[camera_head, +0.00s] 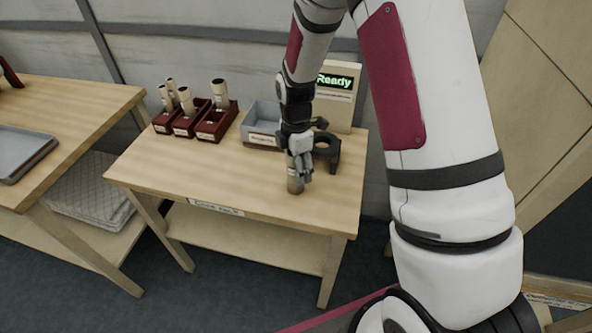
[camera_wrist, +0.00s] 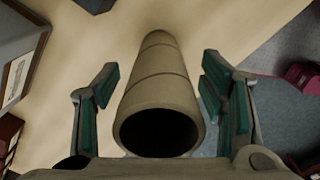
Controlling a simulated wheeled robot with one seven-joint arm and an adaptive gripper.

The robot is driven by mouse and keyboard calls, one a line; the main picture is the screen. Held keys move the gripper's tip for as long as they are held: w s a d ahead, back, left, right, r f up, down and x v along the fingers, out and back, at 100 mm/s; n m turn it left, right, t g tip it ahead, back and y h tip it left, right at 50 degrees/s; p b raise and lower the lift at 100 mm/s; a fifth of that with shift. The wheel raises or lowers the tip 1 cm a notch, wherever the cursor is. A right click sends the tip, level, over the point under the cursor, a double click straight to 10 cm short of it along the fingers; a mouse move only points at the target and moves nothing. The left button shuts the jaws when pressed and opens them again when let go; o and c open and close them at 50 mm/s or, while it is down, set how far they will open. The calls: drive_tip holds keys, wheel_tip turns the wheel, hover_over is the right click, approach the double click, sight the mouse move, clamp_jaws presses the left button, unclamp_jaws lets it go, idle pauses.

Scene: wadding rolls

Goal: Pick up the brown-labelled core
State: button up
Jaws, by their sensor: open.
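A tan hollow core (camera_head: 295,185) stands upright near the right front of the work table (camera_head: 245,198). The wrist view looks down on the same core (camera_wrist: 158,98), with its dark open end close to the camera and two thin rings around its body. I cannot read a label or tell its label colour. My gripper (camera_head: 299,168) points down over the core. Its two green-padded fingers are open, one on each side of the core, with a gap visible on both sides in the wrist view. The core's lower part is partly hidden by distance and angle.
Dark red boxes (camera_head: 184,124) holding several pale cores (camera_head: 218,92) stand at the table's back left. A grey bin (camera_head: 262,117) and a "Ready" display (camera_head: 335,82) stand behind my gripper. Another table with a grey tray (camera_head: 22,150) is at left. The table's front middle is clear.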

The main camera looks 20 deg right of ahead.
drive_tip(key=shift+f, duration=0.95)
drive_tip(key=c, duration=1.3)
drive_tip(key=shift+r, duration=0.1)
